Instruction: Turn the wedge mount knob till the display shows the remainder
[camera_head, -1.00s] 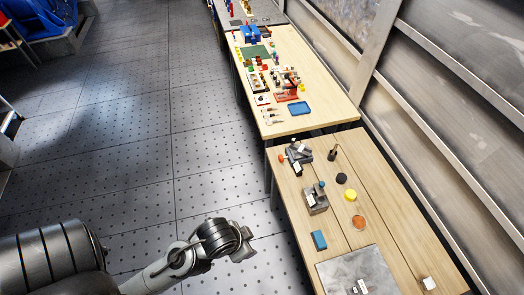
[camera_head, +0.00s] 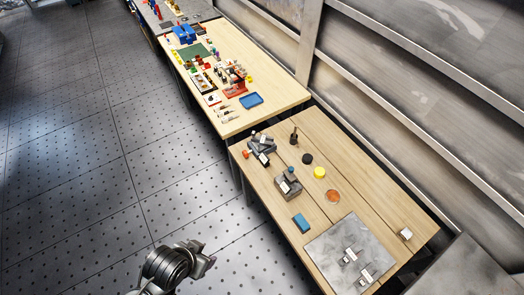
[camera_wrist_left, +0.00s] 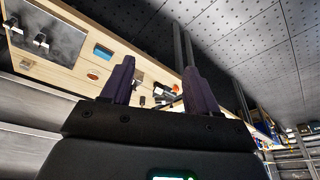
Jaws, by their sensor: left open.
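Two small grey metal devices stand on the near wooden table. The far one (camera_head: 262,148) has an orange-red end and a white plate. The closer one (camera_head: 288,187) has a dark blue-grey top part and a white plate. I cannot tell which is the wedge mount, and no display reading is legible. My left gripper (camera_head: 205,260) is over the floor, left of the table and apart from everything on it. In the left wrist view its two dark fingers (camera_wrist_left: 158,88) are spread and empty, with the table upside down behind them. My right gripper is not in view.
On the near table (camera_head: 345,165) are a black disc (camera_head: 307,158), a yellow disc (camera_head: 319,172), an orange round dish (camera_head: 333,195), a blue block (camera_head: 301,223) and a grey slab (camera_head: 348,250) with small parts. A cluttered table (camera_head: 285,92) stands beyond. The floor at left is clear.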

